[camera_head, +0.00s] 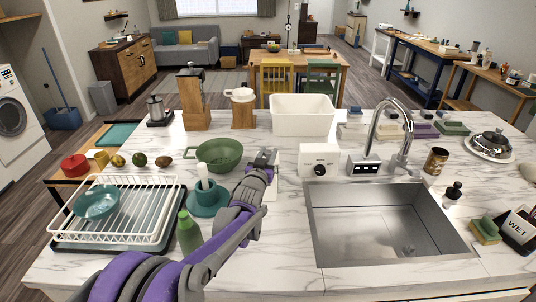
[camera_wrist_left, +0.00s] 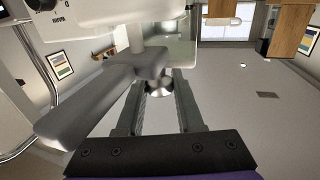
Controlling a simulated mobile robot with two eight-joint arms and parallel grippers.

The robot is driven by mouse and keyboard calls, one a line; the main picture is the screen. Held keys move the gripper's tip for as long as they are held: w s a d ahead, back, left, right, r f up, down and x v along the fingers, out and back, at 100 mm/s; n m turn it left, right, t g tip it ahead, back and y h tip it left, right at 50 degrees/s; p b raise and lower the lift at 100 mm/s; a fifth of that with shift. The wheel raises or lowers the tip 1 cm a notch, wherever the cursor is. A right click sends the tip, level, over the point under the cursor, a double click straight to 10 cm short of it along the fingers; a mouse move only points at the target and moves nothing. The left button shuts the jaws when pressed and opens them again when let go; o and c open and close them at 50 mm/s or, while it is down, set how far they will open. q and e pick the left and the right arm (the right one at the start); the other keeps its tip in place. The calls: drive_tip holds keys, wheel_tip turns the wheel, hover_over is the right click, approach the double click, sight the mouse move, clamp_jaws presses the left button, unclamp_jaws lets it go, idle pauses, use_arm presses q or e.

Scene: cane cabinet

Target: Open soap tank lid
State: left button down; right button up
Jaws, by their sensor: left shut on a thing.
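My left gripper (camera_head: 265,158) reaches over the counter from the front, beside the green bowl and left of a small white box (camera_head: 319,160) with a dark round dial. In the left wrist view my left gripper (camera_wrist_left: 160,80) has its fingers close together around a small shiny metallic piece (camera_wrist_left: 158,88). A white device (camera_wrist_left: 95,12) with dark lettering fills the top of that view, close to the fingertips. A grey bar-shaped part (camera_wrist_left: 95,105) crosses in front on the left. I cannot tell for sure which part is the soap tank lid. My right gripper is not in view.
The sink (camera_head: 388,225) and tall faucet (camera_head: 385,130) are to the right. A green bowl (camera_head: 219,155), teal cup (camera_head: 204,205), green bottle (camera_head: 188,233) and dish rack (camera_head: 118,225) crowd the left. A white tub (camera_head: 301,115) stands behind.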

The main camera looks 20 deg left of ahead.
use_arm(q)
drive_tip(key=shift+w+a+r, duration=0.1)
drive_tip(key=shift+w+r, duration=0.05)
drive_tip(key=shift+r, duration=0.3)
idle(0.3)
drive_tip(key=shift+w+r, duration=0.2)
drive_tip(key=shift+r, duration=0.05)
drive_tip(key=shift+w+a+r+b, duration=0.3)
drive_tip(key=shift+w+r, duration=0.5)
drive_tip(key=shift+r, duration=0.05)
drive_tip(key=shift+f, duration=0.1)
idle(0.8)
drive_tip(key=c, duration=0.8)
unclamp_jaws()
drive_tip(key=shift+c, duration=0.2)
drive_tip(key=o, duration=0.3)
drive_tip(key=shift+w+a+f, duration=0.1)
